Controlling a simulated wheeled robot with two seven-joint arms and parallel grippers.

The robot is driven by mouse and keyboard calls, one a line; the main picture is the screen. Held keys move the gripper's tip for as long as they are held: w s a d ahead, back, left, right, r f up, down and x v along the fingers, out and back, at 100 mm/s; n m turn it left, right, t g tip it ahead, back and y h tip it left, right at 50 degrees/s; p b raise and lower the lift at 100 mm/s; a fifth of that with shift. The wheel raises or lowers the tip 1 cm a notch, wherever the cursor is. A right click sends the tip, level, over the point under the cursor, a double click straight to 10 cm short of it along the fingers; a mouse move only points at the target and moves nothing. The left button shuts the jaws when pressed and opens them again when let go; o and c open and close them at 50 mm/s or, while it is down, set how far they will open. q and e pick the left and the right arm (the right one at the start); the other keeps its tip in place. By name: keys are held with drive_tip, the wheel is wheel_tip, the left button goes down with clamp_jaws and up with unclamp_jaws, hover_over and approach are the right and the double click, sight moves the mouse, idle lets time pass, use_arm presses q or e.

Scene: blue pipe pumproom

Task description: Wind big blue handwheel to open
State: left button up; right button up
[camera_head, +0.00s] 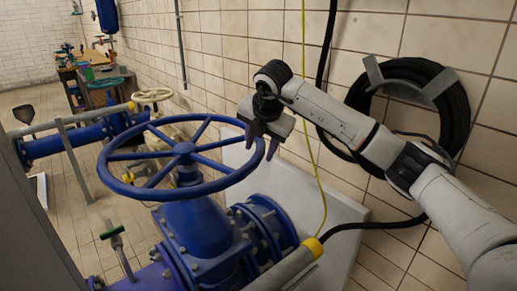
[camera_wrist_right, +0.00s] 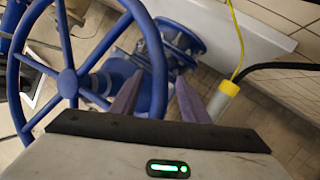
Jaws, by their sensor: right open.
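The big blue handwheel (camera_head: 183,148) lies nearly flat on top of a blue valve body (camera_head: 195,235) in the head view. It has several spokes and a round hub. My right gripper (camera_head: 261,150) points down at the right side of the rim. Its two purple fingers are apart. In the right wrist view the handwheel rim (camera_wrist_right: 155,65) passes between the open fingers of my right gripper (camera_wrist_right: 158,92). I cannot tell whether either finger touches the rim. My left gripper does not show.
A black hose coil (camera_head: 455,110) hangs on the tiled wall at right. A yellow cable (camera_head: 305,100) runs down the wall to a yellow-ended pipe (camera_head: 312,248). A smaller cream handwheel (camera_head: 152,96) and a cluttered workbench (camera_head: 98,75) stand farther back.

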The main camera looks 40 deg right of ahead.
drive_tip(key=shift+x, duration=1.15)
drive_tip(key=c, duration=1.1)
clamp_jaws()
drive_tip(key=shift+d, duration=0.15)
